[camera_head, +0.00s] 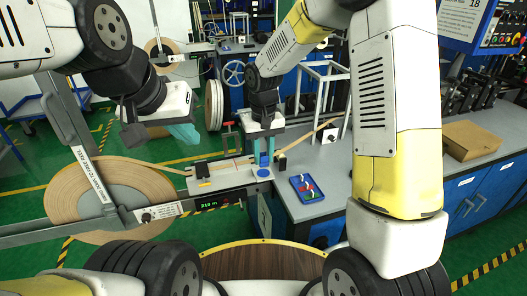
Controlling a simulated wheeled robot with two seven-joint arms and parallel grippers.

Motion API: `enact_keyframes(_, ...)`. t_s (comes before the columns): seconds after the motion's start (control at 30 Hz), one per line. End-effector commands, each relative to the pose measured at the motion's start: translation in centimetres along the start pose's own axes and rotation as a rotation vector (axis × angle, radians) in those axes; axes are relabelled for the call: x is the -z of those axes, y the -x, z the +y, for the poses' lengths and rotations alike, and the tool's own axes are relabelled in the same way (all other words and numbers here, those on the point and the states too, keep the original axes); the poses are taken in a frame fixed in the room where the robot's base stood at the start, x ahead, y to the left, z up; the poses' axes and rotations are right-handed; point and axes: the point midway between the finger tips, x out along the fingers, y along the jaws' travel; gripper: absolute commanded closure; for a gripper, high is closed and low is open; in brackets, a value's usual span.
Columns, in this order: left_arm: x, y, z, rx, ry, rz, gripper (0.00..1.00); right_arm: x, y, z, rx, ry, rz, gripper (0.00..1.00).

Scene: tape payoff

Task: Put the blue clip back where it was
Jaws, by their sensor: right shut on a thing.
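My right gripper (263,152) points down over the small grey work plate (218,178), near its right end. Its teal fingers are shut on the blue clip (264,159), which shows as a small blue piece between them. A round blue spot (263,173) lies on the plate just below the fingers. Whether the clip touches the plate cannot be told. My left gripper (185,133) hangs to the upper left of the plate, away from it. Its teal fingers are seen side-on, so their gap is hidden.
A big tan tape reel (75,200) stands at left, with tape running to the plate. A dark blue tray (306,188) with red and white items lies on the grey bench right of the plate. A display (208,205) sits below the plate. A cardboard box (470,140) stands far right.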

Motion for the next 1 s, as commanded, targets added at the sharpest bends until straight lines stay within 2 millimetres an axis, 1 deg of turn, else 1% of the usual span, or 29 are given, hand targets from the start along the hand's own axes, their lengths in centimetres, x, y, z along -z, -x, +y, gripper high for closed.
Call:
enact_keyframes(0.13, 0.0, 0.0, 0.0, 0.0, 0.0, 0.0, 1.0, 0.3, -0.5, 0.1, 0.0, 0.001, -0.001, 1.0)
enact_keyframes(0.3, 0.0, 0.0, 0.0, 0.0, 0.0, 0.0, 1.0, 0.2, -2.9, 0.1, 0.0, 0.001, -0.004, 1.0)
enact_keyframes(0.37, 0.0, 0.0, 0.0, 0.0, 0.0, 0.0, 1.0, 0.3, -3.5, 0.1, 0.0, 0.001, -0.002, 1.0)
enact_keyframes(0.73, 0.0, 0.0, 0.0, 0.0, 0.0, 0.0, 1.0, 0.3, -3.9, 0.1, 0.0, 0.0, -0.001, 1.0)
enact_keyframes(0.77, 0.0, 0.0, 0.0, 0.0, 0.0, 0.0, 1.0, 0.3, -3.9, 0.1, 0.0, 0.0, 0.0, 0.7)
enact_keyframes(0.8, 0.0, 0.0, 0.0, 0.0, 0.0, 0.0, 1.0, 0.3, -3.8, 0.1, 0.0, 0.0, 0.0, 0.62)
enact_keyframes(0.87, 0.0, 0.0, 0.0, 0.0, 0.0, 0.0, 1.0, 0.3, -3.8, 0.1, 0.0, 0.0, 0.0, 0.52)
enact_keyframes(1.0, 0.0, 0.0, 0.0, 0.0, 0.0, 0.0, 1.0, 0.3, -3.8, 0.1, 0.0, 0.0, 0.0, 0.52)
